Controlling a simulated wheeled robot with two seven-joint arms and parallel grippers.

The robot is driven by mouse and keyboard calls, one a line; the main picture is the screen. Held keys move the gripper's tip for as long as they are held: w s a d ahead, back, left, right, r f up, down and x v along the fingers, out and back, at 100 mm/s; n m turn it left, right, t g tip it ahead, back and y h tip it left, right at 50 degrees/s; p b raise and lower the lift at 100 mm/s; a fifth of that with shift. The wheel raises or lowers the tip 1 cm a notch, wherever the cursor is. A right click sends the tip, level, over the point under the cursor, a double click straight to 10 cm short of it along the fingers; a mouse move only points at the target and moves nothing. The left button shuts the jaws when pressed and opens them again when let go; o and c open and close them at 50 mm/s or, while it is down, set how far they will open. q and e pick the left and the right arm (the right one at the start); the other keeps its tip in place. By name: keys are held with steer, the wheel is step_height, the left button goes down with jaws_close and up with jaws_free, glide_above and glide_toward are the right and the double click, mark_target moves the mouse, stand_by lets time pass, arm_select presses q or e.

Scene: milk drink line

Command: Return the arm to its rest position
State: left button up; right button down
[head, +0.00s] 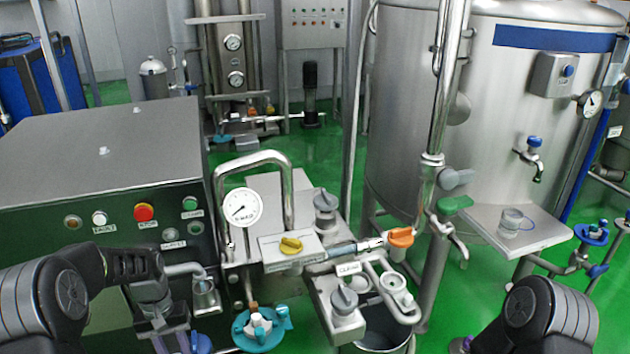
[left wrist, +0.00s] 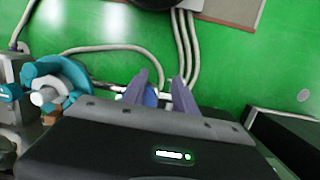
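My left arm comes in from the left in the head view. Its gripper (head: 172,343) hangs low in front of the grey machine, with its lower end near the bottom edge. In the left wrist view the two fingers (left wrist: 158,92) stand apart with nothing held between them, and a blue part shows behind the gap. My right arm (head: 540,312) shows at the bottom right of the head view as a dark rounded link; its gripper is out of the picture.
A teal handwheel valve (head: 262,328) lies just right of my left gripper. A spout with a small metal cup (head: 206,297) is close beside it. The steel tank (head: 500,110) has a shelf with a cup (head: 512,222). Green floor (left wrist: 225,65) shows below the left gripper.

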arm_select(q)
steer(key=s+d+f+m+t+h, duration=0.1)
steer(key=s+d+f+t, duration=0.3)
steer(key=d+f, duration=1.05)
steer(key=s+d+f+h, duration=0.1)
steer(key=s+d, duration=0.4)
steer(key=s, duration=0.4)
steer(key=s+d+f+g+h, duration=0.1)
steer(key=s+d, duration=0.5)
steer(key=s, duration=0.2)
steer(key=shift+s+d+f+m+g, duration=0.15)
steer(key=shift+s+f+m+g, duration=0.1)
steer(key=shift+s+m+g, duration=0.1)
